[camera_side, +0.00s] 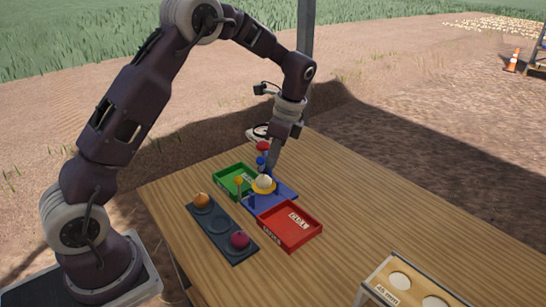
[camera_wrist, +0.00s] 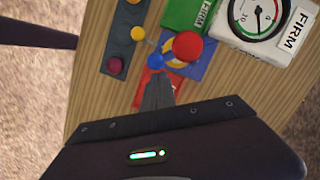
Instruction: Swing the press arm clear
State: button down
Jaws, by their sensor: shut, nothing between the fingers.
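The press stands on a blue base (camera_side: 285,191) at the table's middle, with a white onion (camera_side: 264,181) on its yellow seat. Which ball belongs to the press arm is not clear. My gripper (camera_side: 270,172) points down beside the press, shut and empty. Its fingertips (camera_wrist: 158,80) appear close to the blue ball; contact cannot be told.
A green tray (camera_side: 222,187) lies behind the press and a red tray (camera_side: 266,224) in front. A dark holder (camera_side: 219,225) carries an orange onion (camera_side: 201,200) and a purple one (camera_side: 240,240). A dial gauge (camera_wrist: 258,15) stands behind. The right of the table is mostly clear, except a sizing box (camera_side: 405,285).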

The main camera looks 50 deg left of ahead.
jog(key=shift+s, duration=0.1)
jog(key=s+a+m+t, duration=0.2)
jog(key=s+a+m, duration=0.55)
jog(key=a, duration=0.25)
jog(key=w+a+m+t, duration=0.1)
jog(key=w+a+m, duration=0.2)
jog(key=a, duration=0.9)
jog(key=shift+w+a+m, duration=0.15)
jog(key=shift+a+m, duration=0.2)
jog(key=shift+m, duration=0.5)
jog(key=shift+a, duration=0.2)
